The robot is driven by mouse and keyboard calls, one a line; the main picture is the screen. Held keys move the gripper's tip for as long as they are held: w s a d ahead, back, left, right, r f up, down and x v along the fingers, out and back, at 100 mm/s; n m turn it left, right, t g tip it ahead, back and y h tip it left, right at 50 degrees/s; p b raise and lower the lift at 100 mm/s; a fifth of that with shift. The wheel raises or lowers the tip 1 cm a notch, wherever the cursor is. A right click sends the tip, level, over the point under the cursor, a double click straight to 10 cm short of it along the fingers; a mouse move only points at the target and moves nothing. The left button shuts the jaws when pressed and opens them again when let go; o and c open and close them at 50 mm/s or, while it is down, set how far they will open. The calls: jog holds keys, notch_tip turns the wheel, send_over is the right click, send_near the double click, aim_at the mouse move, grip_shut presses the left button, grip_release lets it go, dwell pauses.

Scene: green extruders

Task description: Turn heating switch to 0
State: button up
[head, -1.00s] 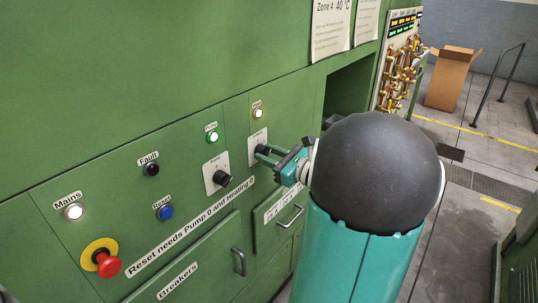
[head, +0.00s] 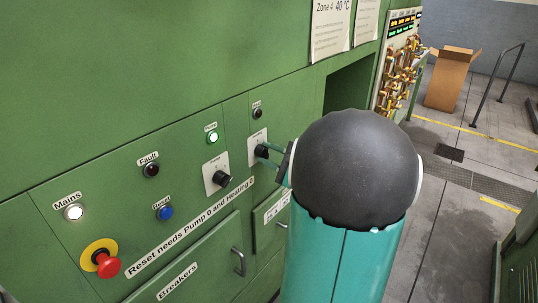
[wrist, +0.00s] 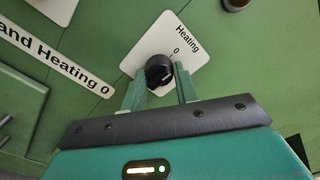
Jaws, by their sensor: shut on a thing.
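The heating switch (head: 261,151) is a black round knob on a white plate on the green panel. In the wrist view the knob (wrist: 159,71) sits below the printed "Heating" and "0", with a small pale mark on its side towards the 0. My gripper (wrist: 160,84) is shut on the knob, one teal finger on each side. In the head view my gripper (head: 267,153) reaches the knob from the right, partly hidden by my arm's dark ball joint. The lamp (head: 257,113) above the heating switch is dark.
The pump switch (head: 222,179) is close at left, under a lit green lamp (head: 212,137). Further left are a blue reset button (head: 164,213), a dark fault lamp (head: 151,170), a lit mains lamp (head: 74,212) and a red emergency stop (head: 108,266). Door handles (head: 239,262) protrude below.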

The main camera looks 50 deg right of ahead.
jog(key=shift+s+n, duration=0.1)
jog(key=shift+n, duration=0.3)
jog(key=o, duration=1)
jog(key=shift+c, duration=0.2)
jog(key=s+d, duration=0.1)
jog(key=s, duration=1.2)
jog(key=shift+s, duration=0.35)
jog(key=shift+d, duration=0.1)
